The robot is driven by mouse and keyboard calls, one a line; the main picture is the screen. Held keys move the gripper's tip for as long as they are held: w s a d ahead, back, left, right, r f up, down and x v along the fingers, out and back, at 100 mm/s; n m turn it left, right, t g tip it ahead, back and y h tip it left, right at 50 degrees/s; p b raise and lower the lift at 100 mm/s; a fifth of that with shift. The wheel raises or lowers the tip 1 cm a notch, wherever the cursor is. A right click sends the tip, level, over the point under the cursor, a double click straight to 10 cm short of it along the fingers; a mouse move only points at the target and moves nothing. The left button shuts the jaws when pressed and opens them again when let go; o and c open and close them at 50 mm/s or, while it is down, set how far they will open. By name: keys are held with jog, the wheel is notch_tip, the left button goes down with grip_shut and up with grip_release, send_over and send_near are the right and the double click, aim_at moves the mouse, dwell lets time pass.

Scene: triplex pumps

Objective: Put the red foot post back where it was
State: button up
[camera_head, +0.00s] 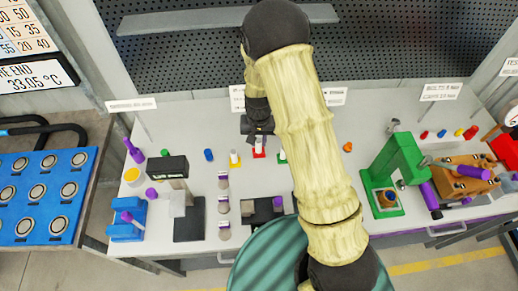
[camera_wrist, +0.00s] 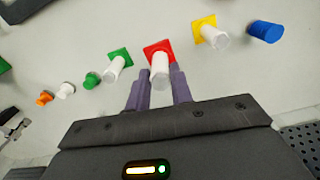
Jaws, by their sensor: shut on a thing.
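The red foot post is a white cylinder on a square red base. In the wrist view the red foot post (camera_wrist: 160,62) stands with its white part between the two fingers of my gripper (camera_wrist: 159,82). The gripper is shut on the white part. In the head view the red foot post (camera_head: 259,147) is at the table's back middle, right below my gripper (camera_head: 259,135). Whether its base touches the table I cannot tell.
A yellow-footed post (camera_wrist: 211,34) and a green-footed post (camera_wrist: 116,64) stand on either side, close by. A blue cylinder (camera_wrist: 265,31) is farther along the row. A green press (camera_head: 392,175) stands at right.

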aim_at(259, 149)
jog(key=shift+w+d+f, duration=0.1)
jog(key=shift+f, duration=0.5)
jog(key=shift+f+p, duration=0.65)
jog(key=shift+f, duration=1.45)
jog(key=shift+f, duration=0.1)
jog(key=o, duration=0.8)
notch_tip(259, 149, up, 12)
jog(key=b, duration=0.3)
